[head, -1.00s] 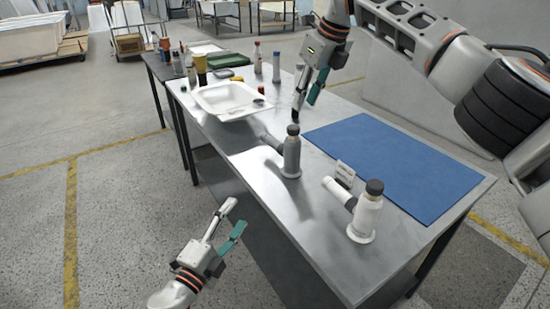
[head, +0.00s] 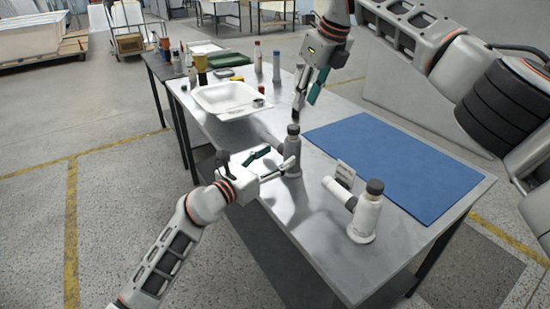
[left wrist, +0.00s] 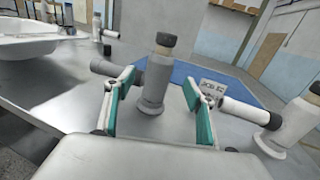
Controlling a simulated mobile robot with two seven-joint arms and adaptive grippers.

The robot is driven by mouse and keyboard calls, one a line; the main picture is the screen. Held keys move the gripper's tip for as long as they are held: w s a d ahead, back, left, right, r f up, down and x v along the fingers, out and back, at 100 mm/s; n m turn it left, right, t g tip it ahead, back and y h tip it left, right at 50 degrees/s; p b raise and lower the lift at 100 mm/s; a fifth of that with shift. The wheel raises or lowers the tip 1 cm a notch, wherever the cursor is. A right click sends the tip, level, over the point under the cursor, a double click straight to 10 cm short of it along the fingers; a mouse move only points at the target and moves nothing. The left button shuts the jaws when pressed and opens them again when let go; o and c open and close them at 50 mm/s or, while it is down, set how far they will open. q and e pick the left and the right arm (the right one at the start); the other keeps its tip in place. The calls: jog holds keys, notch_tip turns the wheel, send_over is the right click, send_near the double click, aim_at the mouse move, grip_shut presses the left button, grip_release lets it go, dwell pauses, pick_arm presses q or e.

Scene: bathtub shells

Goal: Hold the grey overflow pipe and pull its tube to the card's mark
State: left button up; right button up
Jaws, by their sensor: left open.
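The grey overflow pipe (head: 292,158) stands upright on the metal table, with a dark cap and a side tube pointing left in the left wrist view (left wrist: 154,82). My left gripper (head: 280,156) is open at the grey pipe's near side. In the left wrist view its fingers (left wrist: 160,84) flank the body, with gaps visible; contact cannot be told. My right gripper (head: 305,105) points down above the table behind the pipe, its fingers apart and empty. A small white card (head: 345,174) with dark print stands right of the grey pipe, by the white pipe's tube.
A white pipe (head: 364,220) with a dark cap stands at the near right. A blue mat (head: 400,165) covers the table's right part. A white basin (head: 228,98), bottles and cups occupy the far left. Bare metal table (head: 310,235) lies in front.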

aim_at(287, 150)
pick_arm(q)
jog(key=shift+x, duration=3.9)
